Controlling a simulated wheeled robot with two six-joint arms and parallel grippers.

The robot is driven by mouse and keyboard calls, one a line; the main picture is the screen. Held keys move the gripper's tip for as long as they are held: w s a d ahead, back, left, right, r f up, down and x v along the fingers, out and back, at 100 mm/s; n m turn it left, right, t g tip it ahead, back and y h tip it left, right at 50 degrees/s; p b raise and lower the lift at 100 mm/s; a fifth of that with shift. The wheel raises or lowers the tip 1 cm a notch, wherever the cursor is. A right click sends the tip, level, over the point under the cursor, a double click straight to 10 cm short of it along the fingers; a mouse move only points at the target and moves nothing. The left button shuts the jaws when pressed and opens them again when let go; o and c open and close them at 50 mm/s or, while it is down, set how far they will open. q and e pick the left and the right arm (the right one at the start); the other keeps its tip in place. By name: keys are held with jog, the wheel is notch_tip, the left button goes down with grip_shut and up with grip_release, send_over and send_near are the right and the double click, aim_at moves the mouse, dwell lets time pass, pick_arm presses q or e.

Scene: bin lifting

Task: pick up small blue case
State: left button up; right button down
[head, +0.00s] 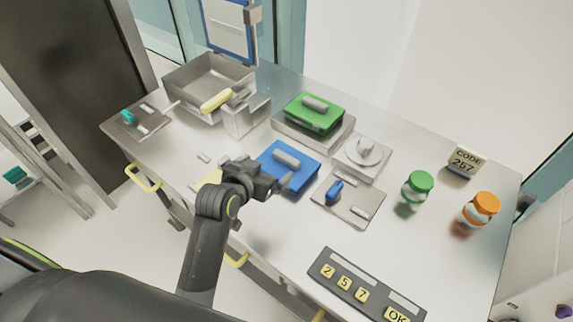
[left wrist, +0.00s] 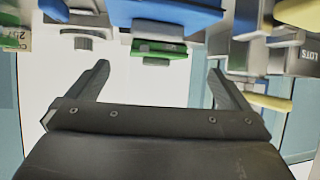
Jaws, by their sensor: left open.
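The small blue case (head: 302,176) lies on the metal table near its middle, with a grey handle on top. My left gripper (head: 277,181) is at the near left edge of the case, open, with nothing between its fingers. In the left wrist view, the open fingers (left wrist: 158,72) show below the blue case (left wrist: 180,14) and its handle, which appear at the top edge. Whether the fingers touch the case is hard to tell. My right gripper is not in view.
A green case (head: 325,120) sits on a grey scale behind the blue case. A metal bin (head: 190,82) is at the back left.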

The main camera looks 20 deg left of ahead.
pick_arm(q)
send_near(286, 156)
jog(key=x, duration=0.3)
jog(key=shift+w+p, duration=0.15)
jog(key=shift+p, duration=0.4)
jog(key=shift+f+p+x, duration=0.2)
jog(key=shift+p+x, duration=0.3)
jog(key=shift+x, duration=1.75)
jog(key=shift+d, duration=0.1)
jog(key=shift+c, duration=0.3)
jog(key=c, duration=1.2)
jog(key=shift+r, duration=0.1)
jog(key=shift+c, duration=1.1)
jog(key=shift+r, duration=0.1)
